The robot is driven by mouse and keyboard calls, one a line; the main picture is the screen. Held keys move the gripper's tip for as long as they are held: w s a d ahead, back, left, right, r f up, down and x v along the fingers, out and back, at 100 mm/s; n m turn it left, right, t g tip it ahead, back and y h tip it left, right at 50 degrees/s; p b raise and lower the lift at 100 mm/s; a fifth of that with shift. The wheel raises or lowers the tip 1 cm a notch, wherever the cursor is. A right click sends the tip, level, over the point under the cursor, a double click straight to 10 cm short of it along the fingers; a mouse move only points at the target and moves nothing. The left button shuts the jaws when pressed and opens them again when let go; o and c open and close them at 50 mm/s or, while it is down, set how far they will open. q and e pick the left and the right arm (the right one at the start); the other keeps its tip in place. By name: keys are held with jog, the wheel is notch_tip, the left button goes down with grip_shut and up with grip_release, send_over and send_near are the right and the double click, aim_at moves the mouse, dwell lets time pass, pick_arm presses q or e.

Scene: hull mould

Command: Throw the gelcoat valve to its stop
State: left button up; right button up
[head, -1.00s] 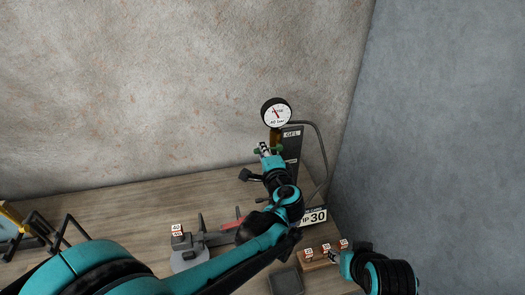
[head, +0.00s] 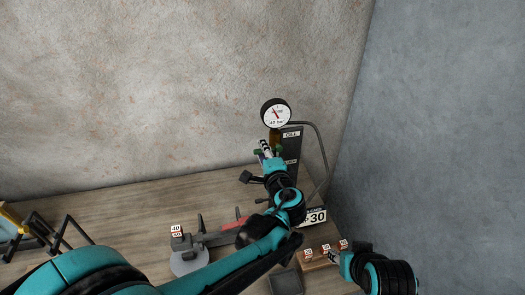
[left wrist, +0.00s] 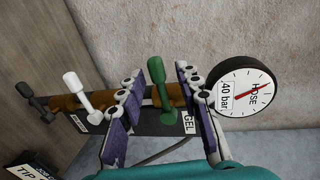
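The gelcoat valve shows in the left wrist view as a green lever (left wrist: 157,82) on a brass-coloured pipe, beside a dark plate (left wrist: 150,124) marked GEL. In the head view this plate (head: 292,143) stands at the back right of the bench, and the lever is mostly hidden by my gripper. My left gripper (left wrist: 160,98) is open, with one finger on each side of the green lever. Gaps show between lever and pads. It also shows in the head view (head: 267,150). My right gripper (head: 335,257) is low at the right; its fingers are too small to read.
A round pressure gauge (left wrist: 244,89) marked HOSE 40 bar sits close beside one finger. A white lever (left wrist: 77,88) and a dark lever (left wrist: 33,98) stand farther along the pipe. A scale-like device (head: 190,262) and a small dark tray (head: 286,283) are on the bench.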

pick_arm(q)
jog(key=v, duration=1.1)
jog(key=shift+s+d, duration=0.1)
